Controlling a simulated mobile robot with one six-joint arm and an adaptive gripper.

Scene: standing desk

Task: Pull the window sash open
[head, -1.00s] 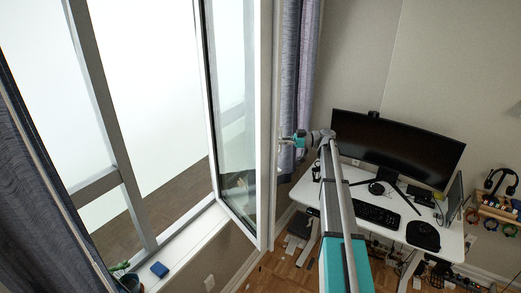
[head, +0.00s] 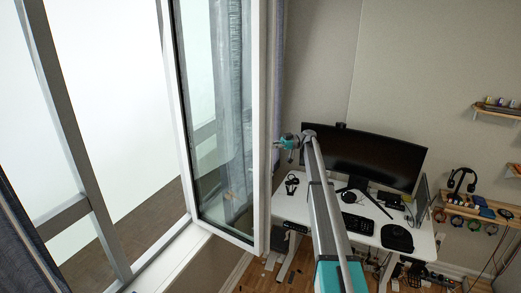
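The window sash (head: 262,120) is a white-framed glass panel that stands swung inward into the room, at an angle to the window frame (head: 68,120). Its free edge is on the right, and the opening to its left shows bright light outside.
A grey curtain (head: 277,60) hangs behind the sash edge. The window sill (head: 165,262) runs below. A wall rack (head: 475,208) is at the right.

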